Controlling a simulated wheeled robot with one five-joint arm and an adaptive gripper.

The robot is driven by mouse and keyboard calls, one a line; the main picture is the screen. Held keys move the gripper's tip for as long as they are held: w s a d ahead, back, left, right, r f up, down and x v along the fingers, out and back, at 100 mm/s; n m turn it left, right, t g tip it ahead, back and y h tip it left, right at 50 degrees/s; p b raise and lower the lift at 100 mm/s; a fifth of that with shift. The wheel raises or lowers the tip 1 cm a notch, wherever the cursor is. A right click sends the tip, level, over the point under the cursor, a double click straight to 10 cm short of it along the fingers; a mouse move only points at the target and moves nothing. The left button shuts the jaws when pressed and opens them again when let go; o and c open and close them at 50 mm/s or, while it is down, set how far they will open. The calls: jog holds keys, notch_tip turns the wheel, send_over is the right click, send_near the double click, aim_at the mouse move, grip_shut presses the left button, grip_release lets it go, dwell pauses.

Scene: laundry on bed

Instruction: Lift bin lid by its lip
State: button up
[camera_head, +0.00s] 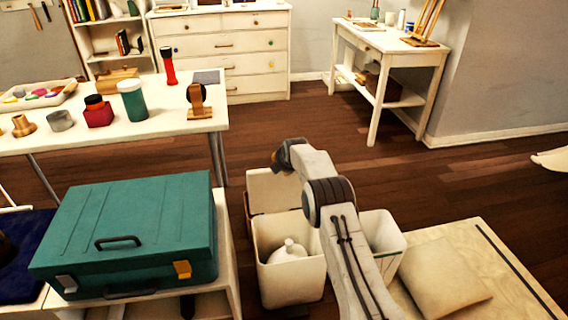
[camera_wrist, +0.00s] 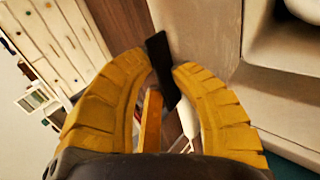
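The white bin (camera_head: 290,285) stands open on the floor beside the teal case, with a white bottle (camera_head: 288,251) inside. Its pale lid (camera_head: 270,190) stands roughly upright at the bin's back edge. My gripper (camera_head: 279,160) is at the top of the lid, partly hidden by my wrist. In the wrist view my yellow fingers (camera_wrist: 166,65) are nearly together, with a black strip (camera_wrist: 160,72) between the tips, seemingly the lid's lip.
A teal case (camera_head: 135,225) lies on a low table at left. A second pale bin (camera_head: 385,235) stands right of my arm, near a low bench with a cushion (camera_head: 443,277). A white table (camera_head: 165,122) with small objects stands behind. Open wooden floor lies beyond the bin.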

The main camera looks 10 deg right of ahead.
jog(key=shift+o, duration=1.1)
jog(key=shift+r, duration=0.1)
jog(key=v, duration=1.2)
